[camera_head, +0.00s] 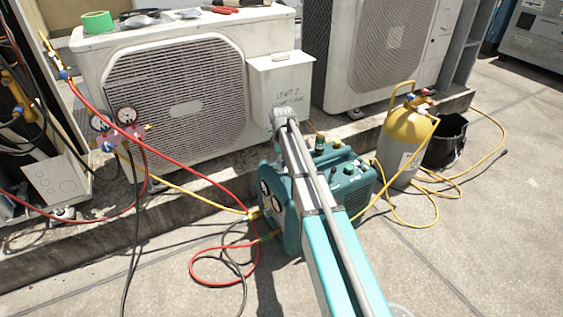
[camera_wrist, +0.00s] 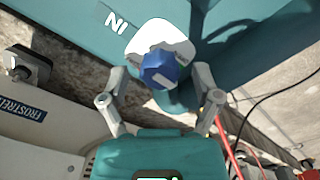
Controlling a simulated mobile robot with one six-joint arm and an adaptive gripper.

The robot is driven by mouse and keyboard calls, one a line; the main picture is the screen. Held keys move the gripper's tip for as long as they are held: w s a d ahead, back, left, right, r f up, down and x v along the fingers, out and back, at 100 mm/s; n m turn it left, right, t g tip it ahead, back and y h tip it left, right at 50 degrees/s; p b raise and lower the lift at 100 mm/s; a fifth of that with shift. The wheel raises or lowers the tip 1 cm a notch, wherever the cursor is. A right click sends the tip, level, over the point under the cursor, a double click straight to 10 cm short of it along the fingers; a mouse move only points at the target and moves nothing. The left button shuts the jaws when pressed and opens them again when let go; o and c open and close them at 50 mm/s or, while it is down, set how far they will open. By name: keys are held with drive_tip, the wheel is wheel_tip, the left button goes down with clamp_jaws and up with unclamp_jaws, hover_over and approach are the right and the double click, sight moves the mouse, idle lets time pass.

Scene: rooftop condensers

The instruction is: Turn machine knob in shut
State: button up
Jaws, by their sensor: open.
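The teal machine (camera_head: 292,225) stands on the roof floor in the head view, partly hidden behind my arm. Gauges and hose fittings show on its left face. In the wrist view, a blue knob (camera_wrist: 158,66) sits on a white patch of the teal machine body (camera_wrist: 240,28), beside white letters reading "NI", likely "IN" seen upside down. My gripper (camera_wrist: 160,82) is open, with one grey finger on each side of the knob. Gaps show between knob and fingers. In the head view I cannot make out the knob or my fingers.
White condenser units (camera_head: 190,95) stand behind the machine on a concrete curb. A yellow-topped cylinder (camera_head: 405,145) and a black bucket (camera_head: 446,140) are at right. Red hoses (camera_head: 200,262) and yellow hoses (camera_head: 405,215) lie around. A gauge manifold (camera_head: 122,132) hangs at left.

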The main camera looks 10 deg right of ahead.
clamp_jaws()
idle(0.3)
drive_tip(key=shift+m, duration=0.3)
drive_tip(key=m, duration=0.7)
drive_tip(key=shift+m, duration=0.4)
drive_tip(key=m, duration=0.4)
drive_tip(key=shift+m, duration=2.5)
